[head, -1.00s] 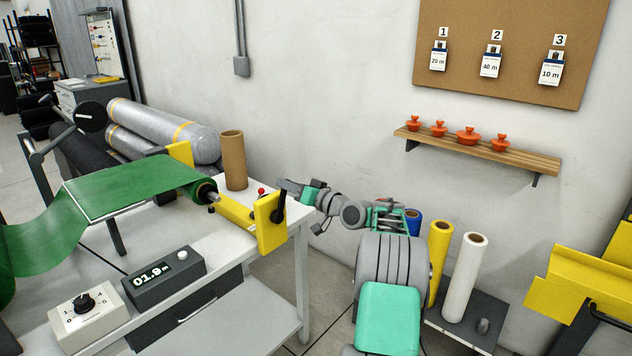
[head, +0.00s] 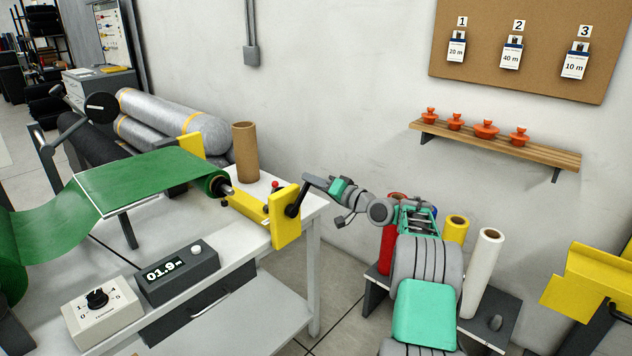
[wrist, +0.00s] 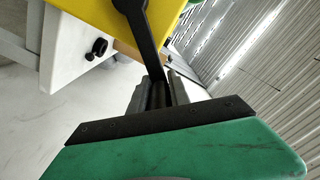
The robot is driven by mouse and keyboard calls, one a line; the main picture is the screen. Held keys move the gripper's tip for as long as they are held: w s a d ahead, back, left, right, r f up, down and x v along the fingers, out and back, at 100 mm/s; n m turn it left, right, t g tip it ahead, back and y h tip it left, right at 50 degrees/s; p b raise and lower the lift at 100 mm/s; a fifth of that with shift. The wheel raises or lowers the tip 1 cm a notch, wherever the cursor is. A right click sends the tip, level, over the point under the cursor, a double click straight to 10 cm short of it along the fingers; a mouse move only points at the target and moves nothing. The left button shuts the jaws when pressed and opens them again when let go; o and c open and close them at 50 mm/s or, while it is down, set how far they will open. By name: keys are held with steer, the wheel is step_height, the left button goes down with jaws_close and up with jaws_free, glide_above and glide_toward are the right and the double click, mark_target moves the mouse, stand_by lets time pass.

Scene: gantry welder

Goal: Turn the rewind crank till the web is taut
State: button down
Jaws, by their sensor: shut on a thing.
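The green web (head: 125,183) runs from the left over a flat plate to the rewind roll (head: 214,182). It hangs in a slack curve at the left. The black rewind crank (head: 293,207) sits on the outer face of the yellow bracket (head: 285,222) at the table's right end. My gripper (head: 308,180) reaches in from the right and is shut at the crank's outer end. In the wrist view the crank arm (wrist: 140,30) runs down between the grey fingers (wrist: 155,92). The gripped part of the crank is mostly hidden by the fingers.
A counter (head: 178,270) reading 01.9 m and a dial box (head: 98,312) stand on the white table. A brown core tube (head: 245,152) stands behind the roll. A wall shelf (head: 495,143) holds orange knobs.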

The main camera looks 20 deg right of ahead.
steer(key=c, duration=1.2)
jaws_free()
steer(key=shift+c, duration=0.2)
steer(key=v, duration=0.7)
steer(key=shift+s+d+b, duration=0.2)
steer(key=shift+s+b, duration=0.1)
steer(key=shift+b, duration=0.05)
